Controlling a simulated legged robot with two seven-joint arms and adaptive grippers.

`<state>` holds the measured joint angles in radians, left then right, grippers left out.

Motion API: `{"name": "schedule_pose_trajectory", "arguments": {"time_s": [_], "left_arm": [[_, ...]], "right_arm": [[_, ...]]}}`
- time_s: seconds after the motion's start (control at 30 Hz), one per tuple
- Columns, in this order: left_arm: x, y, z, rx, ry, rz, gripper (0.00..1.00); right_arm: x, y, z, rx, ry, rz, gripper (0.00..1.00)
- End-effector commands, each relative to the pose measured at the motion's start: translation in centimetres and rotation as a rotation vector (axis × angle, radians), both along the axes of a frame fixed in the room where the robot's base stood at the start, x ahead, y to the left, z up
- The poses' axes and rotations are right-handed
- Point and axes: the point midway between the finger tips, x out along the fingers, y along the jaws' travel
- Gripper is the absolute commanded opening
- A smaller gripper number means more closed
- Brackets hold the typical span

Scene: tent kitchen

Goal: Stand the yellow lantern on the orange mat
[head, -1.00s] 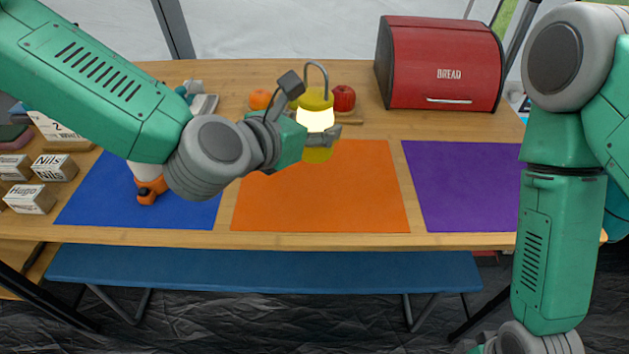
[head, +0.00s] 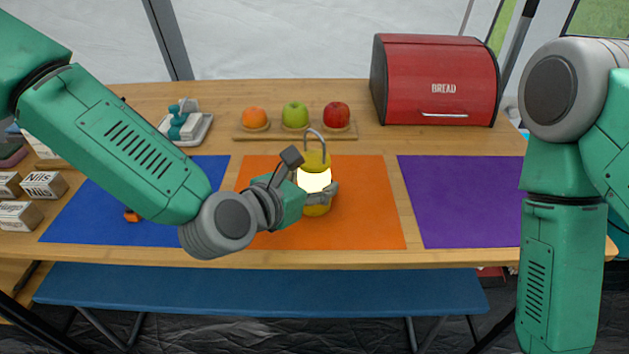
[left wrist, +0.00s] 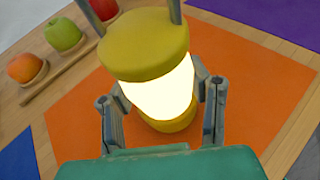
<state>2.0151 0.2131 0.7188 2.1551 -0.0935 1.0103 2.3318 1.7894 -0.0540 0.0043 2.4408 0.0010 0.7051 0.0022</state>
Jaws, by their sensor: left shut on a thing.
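The yellow lantern (head: 314,180) has a glowing white middle and a grey loop handle on top. It is upright over the orange mat (head: 370,205) in the head view. My left gripper (head: 311,192) is shut on the lantern's middle. In the left wrist view the lantern (left wrist: 147,45) sits between the two fingers, with the orange mat (left wrist: 255,90) below and around it. I cannot tell for sure whether its base touches the mat. My right gripper is out of view; only my right arm shows at the right.
A blue mat (head: 90,215) lies left and a purple mat (head: 460,200) right. Behind are a wooden board (head: 275,133) with an orange, a green apple and a red apple, and a red bread box (head: 435,80). Labelled blocks (head: 43,185) stand at the far left.

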Motion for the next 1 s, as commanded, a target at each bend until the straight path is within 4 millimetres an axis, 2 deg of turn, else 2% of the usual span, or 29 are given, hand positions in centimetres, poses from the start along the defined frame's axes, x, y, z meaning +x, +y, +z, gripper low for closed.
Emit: {"name": "schedule_pose_trajectory", "arguments": {"time_s": [0.03, 0.07, 0.77, 0.87, 1.0], "left_arm": [[0.0, 0.1, -0.1, -0.001, 0.002, 0.002, 0.54], [0.0, 0.2, -0.1, -0.001, 0.002, 0.002, 0.64], [0.0, 0.1, 0.3, 0.001, 0.001, 0.001, 0.64], [-0.9, 0.9, 0.6, -0.001, 0.003, 0.003, 0.64], [-3.0, 2.6, 1.7, -0.004, 0.006, 0.005, 0.64]], "right_arm": [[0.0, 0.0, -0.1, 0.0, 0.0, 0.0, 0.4], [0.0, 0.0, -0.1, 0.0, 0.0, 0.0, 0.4], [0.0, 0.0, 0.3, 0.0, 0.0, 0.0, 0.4], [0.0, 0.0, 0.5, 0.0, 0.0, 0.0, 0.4], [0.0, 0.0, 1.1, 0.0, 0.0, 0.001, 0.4]]}}
